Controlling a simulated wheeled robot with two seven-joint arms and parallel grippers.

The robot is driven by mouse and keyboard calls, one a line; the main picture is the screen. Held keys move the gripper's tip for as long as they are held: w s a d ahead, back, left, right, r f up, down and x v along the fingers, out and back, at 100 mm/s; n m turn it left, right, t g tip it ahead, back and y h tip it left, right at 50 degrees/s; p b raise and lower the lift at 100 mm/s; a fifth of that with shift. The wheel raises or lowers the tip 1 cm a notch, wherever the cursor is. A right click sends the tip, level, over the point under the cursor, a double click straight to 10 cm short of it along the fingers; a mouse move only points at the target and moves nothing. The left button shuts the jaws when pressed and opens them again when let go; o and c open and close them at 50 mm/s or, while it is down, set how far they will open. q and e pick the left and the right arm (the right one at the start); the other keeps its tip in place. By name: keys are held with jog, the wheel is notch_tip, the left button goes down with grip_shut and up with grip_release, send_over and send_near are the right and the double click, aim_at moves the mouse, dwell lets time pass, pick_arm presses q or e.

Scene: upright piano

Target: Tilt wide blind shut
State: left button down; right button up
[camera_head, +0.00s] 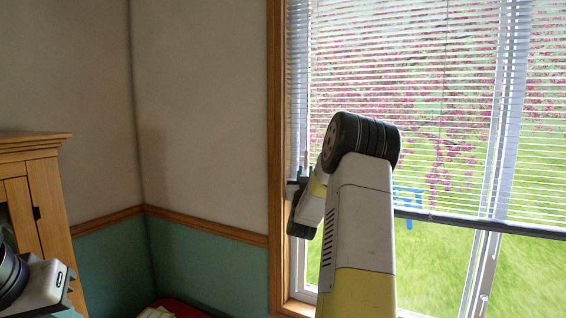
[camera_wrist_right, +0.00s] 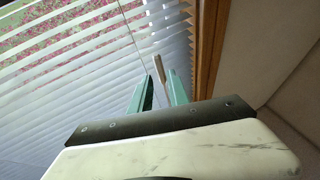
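The wide white blind (camera_head: 400,70) hangs over the window with its slats tilted open; garden shows through the gaps. It also fills the left of the right wrist view (camera_wrist_right: 60,60). A thin cord runs down to a slim pale tilt wand handle (camera_wrist_right: 158,68) beside the wooden window frame. My right gripper (camera_wrist_right: 160,78) is open, its two teal fingers apart on either side of the handle's lower end; I cannot tell whether either touches it. In the head view the right gripper (camera_head: 299,182) is partly hidden behind my arm.
The blind's dark bottom rail (camera_head: 480,223) hangs partway down the window. The wooden window frame (camera_head: 277,120) stands just left of my right gripper. A wooden cabinet (camera_head: 50,200) is at the left. A red item (camera_head: 180,307) lies low in the corner.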

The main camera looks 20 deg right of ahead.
aim_at(306, 162)
jog(key=x, duration=0.7)
jog(key=shift+w+d+r, duration=0.1)
jog(key=shift+d+r, duration=0.05)
grip_shut()
